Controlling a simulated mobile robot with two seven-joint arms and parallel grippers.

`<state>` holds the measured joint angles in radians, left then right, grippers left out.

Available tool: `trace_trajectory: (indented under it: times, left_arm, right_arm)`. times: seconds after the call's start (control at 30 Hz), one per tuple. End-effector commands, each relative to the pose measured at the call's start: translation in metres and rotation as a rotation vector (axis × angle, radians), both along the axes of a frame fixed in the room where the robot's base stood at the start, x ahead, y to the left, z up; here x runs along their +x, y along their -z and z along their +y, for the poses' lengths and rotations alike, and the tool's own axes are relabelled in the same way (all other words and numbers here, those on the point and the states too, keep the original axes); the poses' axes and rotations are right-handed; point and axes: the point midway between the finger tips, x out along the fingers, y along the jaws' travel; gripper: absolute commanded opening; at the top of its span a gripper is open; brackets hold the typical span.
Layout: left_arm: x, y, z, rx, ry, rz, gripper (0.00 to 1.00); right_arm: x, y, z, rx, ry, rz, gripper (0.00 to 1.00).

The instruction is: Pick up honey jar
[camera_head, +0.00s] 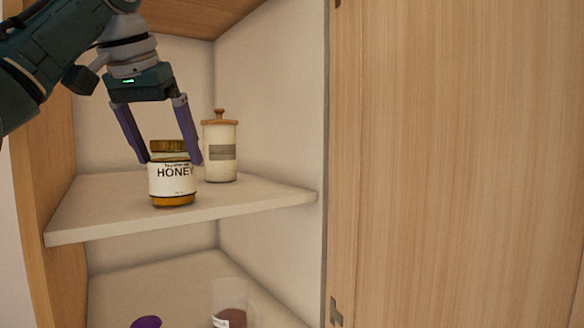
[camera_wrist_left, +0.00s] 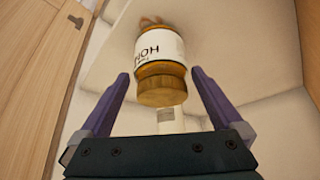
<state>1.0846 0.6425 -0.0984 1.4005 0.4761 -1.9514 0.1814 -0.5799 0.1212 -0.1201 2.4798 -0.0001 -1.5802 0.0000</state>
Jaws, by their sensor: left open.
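The honey jar (camera_head: 172,180) has a gold lid, a white label reading HONEY and amber contents. It stands upright on the upper cabinet shelf, near the front edge. My left gripper (camera_head: 172,160) comes down from the upper left, with its purple fingers open on either side of the jar's lid. In the left wrist view the jar (camera_wrist_left: 160,60) appears lid-first beyond and between the open fingertips (camera_wrist_left: 160,77). I see no finger clearly touching it. My right gripper is in neither view.
A white canister with a wooden lid (camera_head: 220,150) stands behind the jar to its right. The upper shelf (camera_head: 110,210) has bare room left of the jar. A purple-topped item (camera_head: 146,322) and a clear container (camera_head: 229,308) are below. A wooden panel (camera_head: 450,160) fills the right.

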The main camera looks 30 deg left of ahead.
Motion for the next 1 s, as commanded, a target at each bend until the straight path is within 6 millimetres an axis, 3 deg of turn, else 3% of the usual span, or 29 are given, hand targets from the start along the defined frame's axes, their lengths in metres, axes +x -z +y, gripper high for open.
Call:
trace_trajectory:
  times: [0.03, 0.2, 0.53, 1.0]
  left_arm:
    - [0.002, -0.001, 0.001, 0.0, 0.0, 0.007, 1.0]
    - [0.012, 0.019, 0.005, -0.001, 0.0, 0.006, 1.0]
    - [0.016, 0.03, 0.006, 0.0, 0.0, -0.001, 1.0]
    - [0.016, 0.029, 0.006, 0.0, 0.0, 0.0, 0.47]
  right_arm:
    - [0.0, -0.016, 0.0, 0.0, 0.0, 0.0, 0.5]
    - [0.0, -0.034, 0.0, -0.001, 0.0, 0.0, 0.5]
    - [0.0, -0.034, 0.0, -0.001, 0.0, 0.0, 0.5]
    - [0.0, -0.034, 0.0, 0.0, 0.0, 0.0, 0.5]
